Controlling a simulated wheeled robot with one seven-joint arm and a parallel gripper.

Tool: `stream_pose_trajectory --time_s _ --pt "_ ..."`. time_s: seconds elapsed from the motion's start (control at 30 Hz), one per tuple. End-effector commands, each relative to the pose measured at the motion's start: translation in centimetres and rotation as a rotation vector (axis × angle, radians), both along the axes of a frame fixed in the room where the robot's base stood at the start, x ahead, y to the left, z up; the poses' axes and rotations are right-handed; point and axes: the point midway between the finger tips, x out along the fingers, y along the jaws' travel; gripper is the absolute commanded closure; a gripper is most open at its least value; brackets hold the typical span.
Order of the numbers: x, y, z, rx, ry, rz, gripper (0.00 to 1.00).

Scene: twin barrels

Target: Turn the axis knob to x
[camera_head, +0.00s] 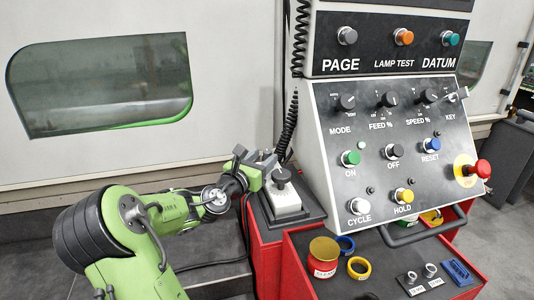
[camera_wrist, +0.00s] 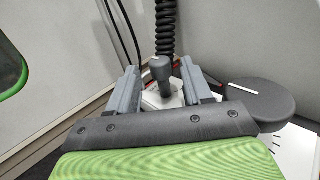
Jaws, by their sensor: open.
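A white hand unit (camera_head: 287,200) sits on a dark pad on the red cabinet, with a dark round control (camera_head: 281,176) on top. In the wrist view, a small dark upright knob (camera_wrist: 160,68) stands on a white base between my two grey fingers. A larger dark disc (camera_wrist: 255,98) with a white line lies to the right, outside the fingers. No axis letters are legible, so I cannot tell which control is the axis knob. My gripper (camera_head: 257,160) is open at the unit's back left; its fingers (camera_wrist: 156,88) flank the small knob, with gaps visible.
A sloped control panel (camera_head: 395,150) with several knobs and buttons stands close on the right. A coiled black cable (camera_head: 289,125) rises behind the unit. A red tin (camera_head: 323,257) and tape rolls lie on the red cabinet in front. A machine wall is behind.

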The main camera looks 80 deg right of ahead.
Motion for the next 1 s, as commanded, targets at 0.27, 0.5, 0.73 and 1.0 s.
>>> stream_pose_trajectory --time_s 0.27,0.5,0.73,1.0 --pt "-0.8 -3.2 0.1 0.001 0.0 0.001 0.5" --pt "-0.8 -3.2 0.0 0.002 0.0 0.001 0.53" --pt "-0.8 -3.2 0.0 0.001 -0.001 0.001 0.89" --pt "-0.7 -3.2 0.1 -0.001 0.0 -0.01 1.0"
